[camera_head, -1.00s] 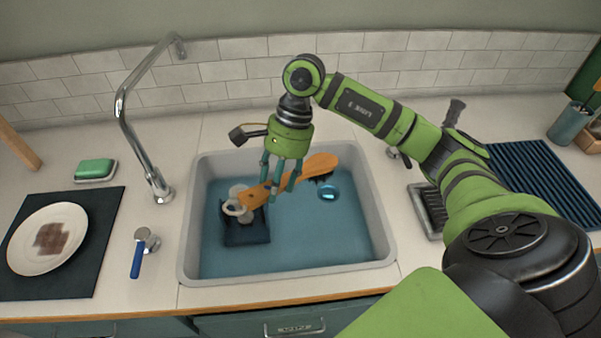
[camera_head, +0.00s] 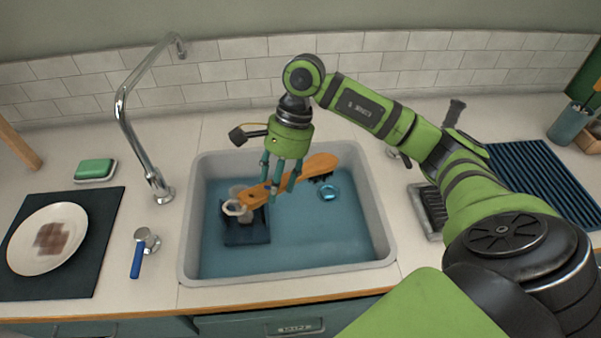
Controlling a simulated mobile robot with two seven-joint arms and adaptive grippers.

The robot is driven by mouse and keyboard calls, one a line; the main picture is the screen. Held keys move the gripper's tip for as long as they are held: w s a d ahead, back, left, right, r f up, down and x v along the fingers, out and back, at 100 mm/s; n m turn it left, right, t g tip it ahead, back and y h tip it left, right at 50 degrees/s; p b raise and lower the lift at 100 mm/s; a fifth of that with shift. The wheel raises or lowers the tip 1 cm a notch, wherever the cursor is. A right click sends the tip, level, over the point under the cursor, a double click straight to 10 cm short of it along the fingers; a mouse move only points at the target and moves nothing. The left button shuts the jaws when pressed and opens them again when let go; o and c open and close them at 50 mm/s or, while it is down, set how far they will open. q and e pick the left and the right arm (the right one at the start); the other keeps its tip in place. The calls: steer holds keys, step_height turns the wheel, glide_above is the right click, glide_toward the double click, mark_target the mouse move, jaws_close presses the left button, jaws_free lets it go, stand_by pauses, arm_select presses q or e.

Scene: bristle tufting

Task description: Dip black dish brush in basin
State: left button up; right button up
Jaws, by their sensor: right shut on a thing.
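My right gripper (camera_head: 280,190) points down over the sink basin (camera_head: 387,245), its fingers shut on an orange-handled brush (camera_head: 317,166). The brush lies slantwise over the basin, its wide head toward the back right. Dark bristles (camera_head: 322,178) show under the head, close above the blue water (camera_head: 310,245). I cannot tell whether they touch the water. Fingers hide part of the handle. My left gripper is not in view.
A dark block (camera_head: 247,232) with a pale ring (camera_head: 233,208) sits at the basin's left. A blue ring (camera_head: 329,193) shows below the brush head. The faucet (camera_head: 124,115), blue-handled tap (camera_head: 137,258), green sponge (camera_head: 94,168) and plate (camera_head: 72,222) stand left.

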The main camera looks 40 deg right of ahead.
steer(key=shift+r, duration=0.1)
steer(key=shift+r+p, duration=0.85)
steer(key=shift+r, duration=1.1)
